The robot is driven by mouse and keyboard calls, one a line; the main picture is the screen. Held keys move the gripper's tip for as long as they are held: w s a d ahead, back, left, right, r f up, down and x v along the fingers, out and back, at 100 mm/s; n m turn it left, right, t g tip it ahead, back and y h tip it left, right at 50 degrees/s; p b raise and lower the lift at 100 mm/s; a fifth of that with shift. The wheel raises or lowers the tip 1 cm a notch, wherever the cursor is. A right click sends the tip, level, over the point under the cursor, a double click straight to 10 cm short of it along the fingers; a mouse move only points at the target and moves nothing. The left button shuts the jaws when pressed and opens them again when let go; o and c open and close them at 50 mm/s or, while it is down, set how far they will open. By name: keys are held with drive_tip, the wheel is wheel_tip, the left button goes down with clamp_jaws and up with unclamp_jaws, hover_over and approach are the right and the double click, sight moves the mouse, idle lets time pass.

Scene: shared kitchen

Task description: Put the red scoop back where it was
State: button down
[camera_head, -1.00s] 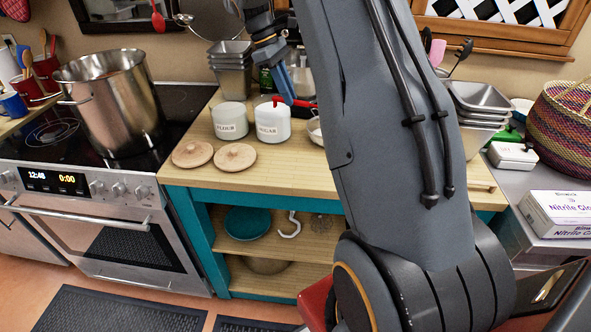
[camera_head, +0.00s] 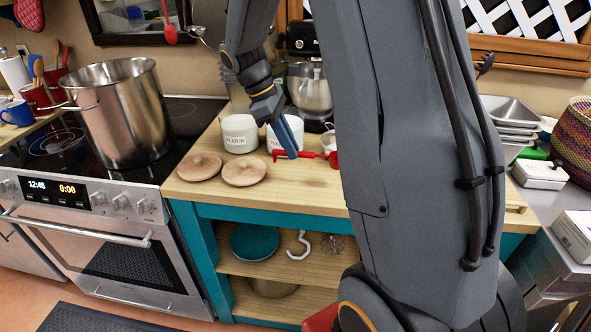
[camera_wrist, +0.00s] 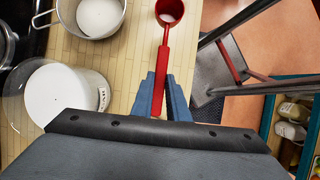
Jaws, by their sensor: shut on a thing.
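My gripper (camera_head: 288,152) has blue fingers shut on the handle of the red scoop (camera_head: 310,156). The scoop is held low over the wooden counter, in front of the white sugar canister (camera_head: 272,136), its cup pointing right. In the wrist view the handle (camera_wrist: 163,70) runs up between the fingertips to the cup (camera_wrist: 169,10), which shows a pale patch inside. I cannot tell whether the scoop touches the counter. The gripper hides part of the sugar canister, which is open with white contents in the wrist view (camera_wrist: 55,100).
The flour canister (camera_head: 240,134) stands left of the sugar. Two wooden lids (camera_head: 244,171) lie in front. A metal pan (camera_wrist: 98,35) with white contents is near the scoop in the wrist view. A big pot (camera_head: 120,115) stands on the stove. The counter's front (camera_head: 300,187) is clear.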

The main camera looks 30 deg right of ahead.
drive_tip(key=shift+f+p, duration=0.8)
drive_tip(key=shift+f, duration=2.4)
drive_tip(key=shift+f, duration=0.15)
drive_tip(key=c, duration=1.7)
unclamp_jaws()
drive_tip(key=b+v, duration=0.3)
drive_tip(key=v, duration=0.8)
drive_tip(key=shift+w, duration=0.1)
drive_tip(key=shift+a+r+b, duration=0.15)
drive_tip(key=shift+r+b, duration=0.2)
drive_tip(key=shift+r, duration=0.1)
drive_tip(key=s+a+f+m+t+y, duration=0.1)
drive_tip(key=s+a+f+m, duration=0.1)
drive_tip(key=s, duration=0.3)
drive_tip(key=s+a+f+m+t+y, duration=0.1)
drive_tip(key=s+a+f+m, duration=0.2)
drive_tip(key=s+f+m, duration=0.1)
drive_tip(key=s+a+f+m+t+y, duration=0.1)
drive_tip(key=s+a+f+m+t, duration=0.1)
drive_tip(key=s, duration=0.6)
drive_tip(key=shift+a+f+m+y, duration=0.2)
drive_tip(key=shift+a+f+m, duration=0.15)
drive_tip(key=shift+m, duration=0.3)
drive_tip(key=shift+a+f+m+y, duration=0.25)
drive_tip(key=shift+f+m, duration=0.2)
drive_tip(key=shift+m, duration=0.2)
